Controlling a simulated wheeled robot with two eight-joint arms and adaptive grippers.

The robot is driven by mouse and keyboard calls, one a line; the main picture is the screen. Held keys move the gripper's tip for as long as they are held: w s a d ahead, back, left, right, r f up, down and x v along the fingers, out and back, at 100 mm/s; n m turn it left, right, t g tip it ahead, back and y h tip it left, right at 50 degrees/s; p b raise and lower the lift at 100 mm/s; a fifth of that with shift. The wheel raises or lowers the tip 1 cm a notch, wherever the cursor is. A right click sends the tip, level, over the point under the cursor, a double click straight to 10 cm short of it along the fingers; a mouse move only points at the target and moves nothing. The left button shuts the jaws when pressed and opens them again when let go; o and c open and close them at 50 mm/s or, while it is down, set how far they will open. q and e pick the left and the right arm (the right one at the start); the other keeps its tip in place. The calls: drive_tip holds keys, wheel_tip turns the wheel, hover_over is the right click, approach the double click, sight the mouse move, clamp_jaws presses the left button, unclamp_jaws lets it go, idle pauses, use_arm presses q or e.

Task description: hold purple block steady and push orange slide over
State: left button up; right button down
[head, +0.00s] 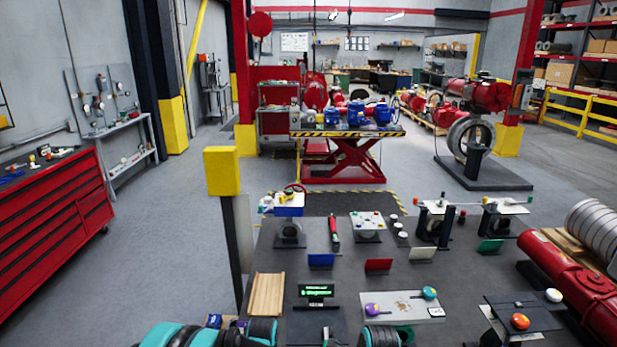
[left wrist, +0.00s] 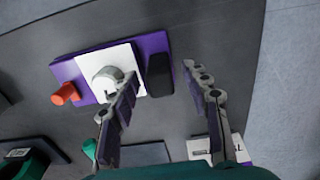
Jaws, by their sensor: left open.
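The purple block (left wrist: 152,45) lies on the dark table in the left wrist view, with a white plate and a round white knob (left wrist: 106,84) on it. The orange slide (left wrist: 64,94) sticks out at its left end. A black part (left wrist: 159,75) is at its right end. My left gripper (left wrist: 160,72) is open, with one finger in front of the white plate and the other to the right of the black part. I cannot tell how far the fingers are above the block. I cannot make out the block in the head view. My right gripper is not in view.
In the head view, the dark table (head: 262,240) carries several fixtures, a green-lit display (head: 316,291) and a wooden grooved piece (head: 266,295). A red cylinder (head: 572,275) lies at the right. A yellow-topped post (head: 222,171) stands at the table's left edge.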

use_arm(q)
wheel_tip(320, 180, up, 11)
drive_tip(key=s+a+r+t+b, duration=0.2)
drive_tip(key=s+a+b, duration=0.1)
drive_tip(key=s+b, duration=0.25)
drive_tip(key=s+a+f+t+b, duration=0.2)
drive_tip(key=s+f+b, duration=0.1)
drive_tip(key=s+b, duration=0.3)
drive_tip(key=s+a+f+t+b, duration=0.2)
drive_tip(key=s+f+t+b, duration=0.1)
drive_tip(key=s+b, duration=0.3)
drive_tip(key=shift+s+a+f, duration=0.15)
drive_tip(key=shift+s+a, duration=0.1)
drive_tip(key=shift+s, duration=0.35)
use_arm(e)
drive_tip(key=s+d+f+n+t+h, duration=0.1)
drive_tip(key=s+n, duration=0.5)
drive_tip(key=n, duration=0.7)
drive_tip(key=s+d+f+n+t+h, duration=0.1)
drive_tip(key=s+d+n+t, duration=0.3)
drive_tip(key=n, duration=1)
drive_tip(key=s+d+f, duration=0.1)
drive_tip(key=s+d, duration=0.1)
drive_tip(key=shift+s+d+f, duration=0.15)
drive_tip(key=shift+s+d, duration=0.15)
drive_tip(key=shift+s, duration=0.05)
